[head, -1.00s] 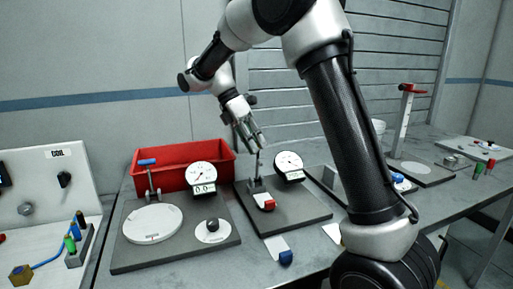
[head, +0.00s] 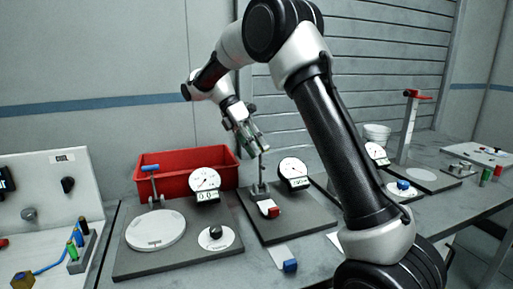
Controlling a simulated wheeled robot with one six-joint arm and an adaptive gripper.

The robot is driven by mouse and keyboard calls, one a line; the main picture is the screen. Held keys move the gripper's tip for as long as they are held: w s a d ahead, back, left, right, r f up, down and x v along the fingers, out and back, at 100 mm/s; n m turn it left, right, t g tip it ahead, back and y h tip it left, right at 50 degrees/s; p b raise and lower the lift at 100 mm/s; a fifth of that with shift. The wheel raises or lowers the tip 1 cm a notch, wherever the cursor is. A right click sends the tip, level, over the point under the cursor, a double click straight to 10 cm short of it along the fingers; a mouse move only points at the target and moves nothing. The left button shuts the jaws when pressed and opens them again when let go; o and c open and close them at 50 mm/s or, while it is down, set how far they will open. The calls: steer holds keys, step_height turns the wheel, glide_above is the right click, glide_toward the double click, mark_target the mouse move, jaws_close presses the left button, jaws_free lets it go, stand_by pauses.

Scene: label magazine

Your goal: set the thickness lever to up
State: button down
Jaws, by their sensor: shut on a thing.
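The middle gauge stand (head: 288,224) has a dark base, a white round dial (head: 293,170) and a small red block (head: 269,209). A thin lever (head: 262,171) rises nearly upright from its block, left of the dial. My gripper (head: 259,150) reaches down from the upper left and is shut on the lever's top end. The fingers hide the lever's handle. I cannot tell for certain from a marking that this is the thickness lever.
A left stand (head: 180,250) carries a blue-handled lever (head: 150,168) and a dial (head: 205,180). A red bin (head: 185,180) stands behind. A blue block (head: 290,266) lies in front. A tall post with a red arm (head: 417,95) stands right.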

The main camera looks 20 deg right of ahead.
steer(key=c, duration=1.5)
jaws_free()
steer(key=shift+w, duration=0.45)
steer(key=shift+o, duration=0.4)
steer(key=shift+w+f, duration=0.15)
steer(key=shift+w, duration=0.05)
steer(key=v, duration=0.7)
steer(key=shift+r, duration=0.25)
steer(key=shift+s+a, duration=0.1)
